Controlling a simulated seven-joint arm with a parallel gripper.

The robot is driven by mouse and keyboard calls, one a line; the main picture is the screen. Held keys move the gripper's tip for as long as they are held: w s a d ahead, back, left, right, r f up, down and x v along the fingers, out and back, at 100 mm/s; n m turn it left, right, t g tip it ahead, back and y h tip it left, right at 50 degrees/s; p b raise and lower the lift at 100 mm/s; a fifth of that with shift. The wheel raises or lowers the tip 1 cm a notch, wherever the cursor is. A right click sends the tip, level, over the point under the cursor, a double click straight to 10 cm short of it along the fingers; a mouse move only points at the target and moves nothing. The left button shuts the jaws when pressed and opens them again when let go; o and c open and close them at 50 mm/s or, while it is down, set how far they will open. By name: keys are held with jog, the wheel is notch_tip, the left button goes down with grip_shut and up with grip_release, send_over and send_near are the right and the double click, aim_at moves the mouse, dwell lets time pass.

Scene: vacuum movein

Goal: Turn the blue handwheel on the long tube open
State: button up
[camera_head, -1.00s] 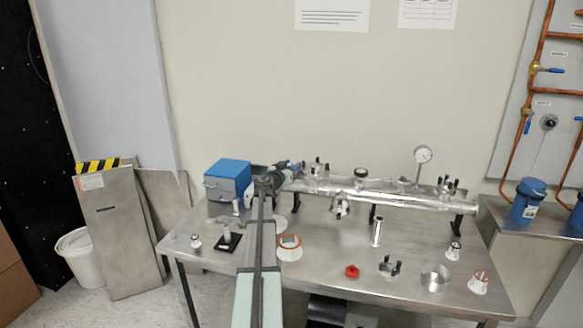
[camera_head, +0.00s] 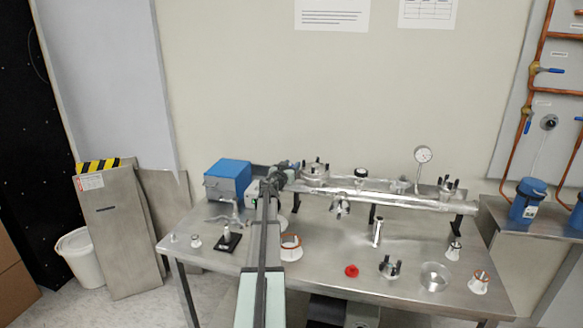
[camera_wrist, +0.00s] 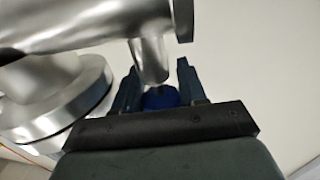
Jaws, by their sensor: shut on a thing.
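The long tube (camera_head: 395,197) is a silver pipe lying across the back of the steel table on black stands. The blue handwheel (camera_wrist: 160,97) shows in the wrist view, low and partly hidden behind the dark body of my gripper. My gripper (camera_wrist: 158,92) has its two dark fingers on either side of the handwheel and is shut on it. A short silver stem (camera_wrist: 150,60) runs from the tube towards the wheel. In the head view my gripper (camera_head: 283,172) is at the left end of the tube, and the wheel is hidden there by my arm.
A blue box (camera_head: 228,178) stands left of my gripper. A pressure gauge (camera_head: 423,155) rises from the tube's right part. A red cap (camera_head: 351,271), a glass dish (camera_head: 434,277) and several metal fittings stand on the table's front. A large flange (camera_wrist: 65,100) is close left of my fingers.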

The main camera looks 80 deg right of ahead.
jog(key=shift+w+n+t, duration=0.2)
jog(key=shift+n+t, duration=0.8)
jog(key=shift+t, duration=0.6)
jog(key=o, duration=0.7)
jog(key=shift+a, duration=0.1)
jog(key=a, duration=1.3)
jog(key=shift+s+a, duration=0.25)
jog(key=shift+a, duration=0.05)
jog(key=shift+o, duration=0.3)
